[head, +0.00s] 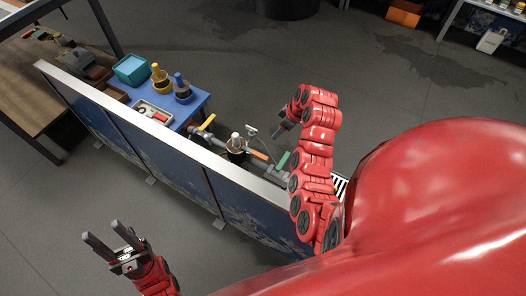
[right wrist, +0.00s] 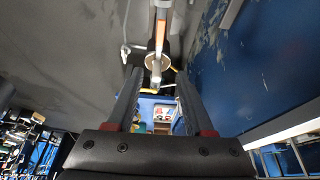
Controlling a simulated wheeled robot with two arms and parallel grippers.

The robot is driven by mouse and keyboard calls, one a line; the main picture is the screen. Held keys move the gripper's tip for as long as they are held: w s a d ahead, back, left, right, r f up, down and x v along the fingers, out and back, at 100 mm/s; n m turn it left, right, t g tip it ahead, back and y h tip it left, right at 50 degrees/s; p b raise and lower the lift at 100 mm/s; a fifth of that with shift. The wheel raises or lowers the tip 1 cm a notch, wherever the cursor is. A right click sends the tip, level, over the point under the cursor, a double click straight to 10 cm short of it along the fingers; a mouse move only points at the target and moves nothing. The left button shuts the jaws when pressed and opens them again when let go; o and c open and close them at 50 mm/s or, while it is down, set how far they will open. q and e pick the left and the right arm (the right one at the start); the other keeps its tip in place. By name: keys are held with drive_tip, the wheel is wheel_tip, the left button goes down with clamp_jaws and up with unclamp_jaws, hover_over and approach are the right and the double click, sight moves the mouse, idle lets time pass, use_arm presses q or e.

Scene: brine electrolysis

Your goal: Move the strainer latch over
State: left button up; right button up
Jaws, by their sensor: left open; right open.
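The strainer (head: 236,146), a dark body with a pale knob on top, sits in the pipe run behind the low blue panel in the head view. A thin pale lever (head: 251,131) stands beside it; I cannot tell whether this is the latch. My right gripper (head: 279,131) is open, to the right of the strainer and apart from it. In the right wrist view, a round metal fitting (right wrist: 155,61) on the pipe shows ahead, between the open, empty fingers (right wrist: 158,82). My left gripper (head: 102,231) is open and empty, on the near side of the panel.
The blue panel (head: 170,139) with its pale top edge runs between my arms. Yellow (head: 208,121) and green (head: 282,160) valve handles flank the strainer. A blue table (head: 205,97) holds bottles and trays. A wooden bench (head: 25,75) stands at left.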

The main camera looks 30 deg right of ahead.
drive_tip(key=b, duration=0.5)
approach(261, 156)
drive_tip(key=b+x, duration=0.1)
drive_tip(key=x, duration=0.4)
drive_tip(key=shift+d+f+b, duration=0.1)
drive_tip(key=shift+d+b, duration=0.05)
drive_tip(key=shift+b, duration=0.15)
drive_tip(key=shift+b+x, duration=0.3)
drive_tip(key=shift+x, duration=0.85)
drive_tip(key=shift+w, duration=0.1)
clamp_jaws()
